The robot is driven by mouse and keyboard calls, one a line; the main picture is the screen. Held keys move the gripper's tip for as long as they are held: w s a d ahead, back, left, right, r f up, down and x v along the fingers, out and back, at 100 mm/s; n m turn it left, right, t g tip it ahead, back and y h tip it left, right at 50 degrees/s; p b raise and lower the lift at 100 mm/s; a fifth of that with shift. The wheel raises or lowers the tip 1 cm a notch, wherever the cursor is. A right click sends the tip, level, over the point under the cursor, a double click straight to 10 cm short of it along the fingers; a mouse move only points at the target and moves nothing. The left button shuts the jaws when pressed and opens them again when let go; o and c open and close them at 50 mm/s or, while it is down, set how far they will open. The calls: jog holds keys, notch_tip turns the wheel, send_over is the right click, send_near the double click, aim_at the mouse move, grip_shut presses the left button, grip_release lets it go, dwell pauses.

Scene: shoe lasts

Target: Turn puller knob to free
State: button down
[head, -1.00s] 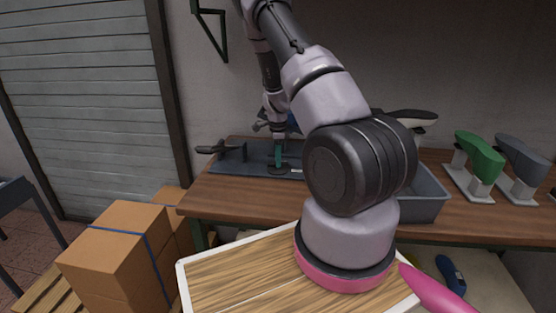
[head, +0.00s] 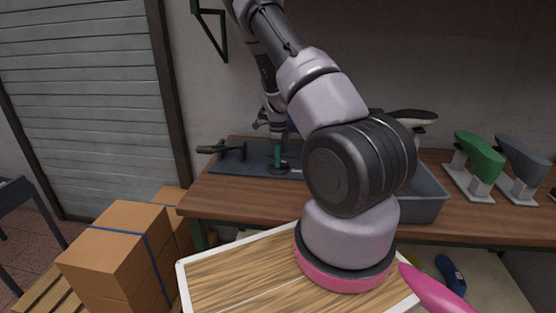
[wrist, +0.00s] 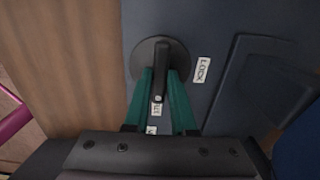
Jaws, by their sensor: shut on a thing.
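The puller knob (wrist: 147,62) is a black disc with a raised bar handle (wrist: 161,71), on a dark blue-grey plate. In the wrist view the bar points down the picture, towards my gripper's palm. My gripper (wrist: 162,85) has teal fingers shut on the bar, one on each side. A LOCK label (wrist: 202,70) lies right of the disc. A small white label (wrist: 157,109) shows between the fingers below the bar's end; its text is unclear and partly hidden. In the head view my gripper (head: 278,157) stands over the plate (head: 238,168), hiding much of the knob.
The plate lies on a wooden bench (head: 235,200). A black bracket-like part (head: 222,149) stands at its left. A grey bin (head: 425,205) is to the right, partly behind my arm. Green (head: 480,157) and grey (head: 522,160) shoe lasts on stands are farther right. Cardboard boxes (head: 120,250) stand front left.

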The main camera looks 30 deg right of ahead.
jog(key=c, duration=0.7)
grip_release()
jog(key=shift+c, duration=0.2)
jog(key=shift+r, duration=0.15)
notch_tip(320, 180, up, 11)
jog(key=shift+f, duration=0.2)
jog(key=s+a+r+n+t+y, duration=0.1)
jog(key=s+a+r+n, duration=0.2)
jog(key=r, duration=0.4)
jog(key=s+a+r+n+t+y, duration=0.1)
jog(key=s+a+r+n, duration=0.25)
jog(key=r, duration=0.45)
jog(key=s+a+r+n+t+y, duration=0.1)
jog(key=s+a+r+n, duration=0.25)
jog(key=r, duration=0.35)
jog(key=s+a+r+n+t, duration=0.2)
jog(key=s+r+n, duration=0.3)
jog(key=s, duration=0.4)
jog(key=s+a+r+n+t+h, duration=0.1)
jog(key=s+a+r+n, duration=0.3)
jog(key=s, duration=0.5)
jog(key=shift+r+n+t, duration=0.45)
jog(key=shift+n+t, duration=0.15)
jog(key=shift+n, duration=0.4)
